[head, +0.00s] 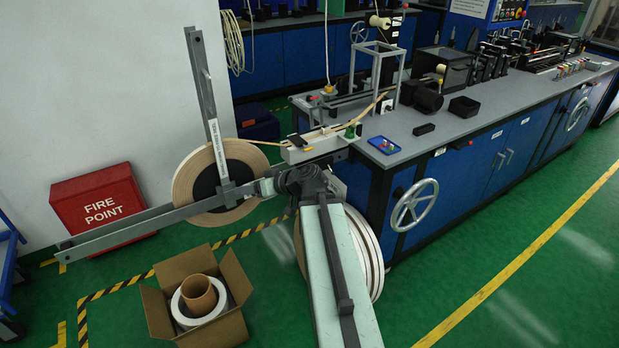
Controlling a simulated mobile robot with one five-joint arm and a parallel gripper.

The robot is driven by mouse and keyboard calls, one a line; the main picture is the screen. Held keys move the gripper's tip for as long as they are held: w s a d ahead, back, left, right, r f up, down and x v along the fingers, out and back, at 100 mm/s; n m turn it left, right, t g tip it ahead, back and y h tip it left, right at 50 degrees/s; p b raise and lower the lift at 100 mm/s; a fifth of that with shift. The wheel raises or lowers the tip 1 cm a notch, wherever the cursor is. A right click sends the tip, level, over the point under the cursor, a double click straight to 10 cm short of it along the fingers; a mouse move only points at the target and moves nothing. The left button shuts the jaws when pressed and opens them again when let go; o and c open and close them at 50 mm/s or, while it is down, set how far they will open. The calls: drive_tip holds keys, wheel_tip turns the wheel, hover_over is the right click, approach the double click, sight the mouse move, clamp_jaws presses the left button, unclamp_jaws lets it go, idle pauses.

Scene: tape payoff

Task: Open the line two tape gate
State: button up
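A tape reel (190,178) with a dark hub hangs on a grey frame in the head view, left of the bench. An upright grey bar (209,105) with small lettering, too small to read, rises in front of it. A long grey rail (130,229) runs low across it to the left. I cannot tell which part is the line two tape gate. My gripper (262,187) is at the end of my arm, by the reel's right edge. Its fingers are small and dark, so their opening and any contact are unclear. A second reel (371,250) is partly hidden behind my arm.
A blue bench (455,187) with a handwheel (414,205) and machinery stands to the right. An open cardboard box (234,277) holding rolls is on the floor below the rail. A red fire point box (100,203) stands by the wall. The green floor at right is clear.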

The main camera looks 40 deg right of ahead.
drive_tip(key=s+d+f+m+t+h+b, duration=0.1)
drive_tip(key=d+t+h+b, duration=0.15)
drive_tip(key=d, duration=0.85)
drive_tip(key=m+t+h+b, duration=0.3)
drive_tip(key=t+h, duration=0.1)
drive_tip(key=h, duration=0.1)
approach(301, 143)
drive_tip(key=w, duration=0.2)
drive_tip(key=w+d, duration=0.1)
drive_tip(key=w, duration=0.1)
drive_tip(key=shift+f, duration=0.1)
drive_tip(key=shift+a, duration=0.1)
clamp_jaws()
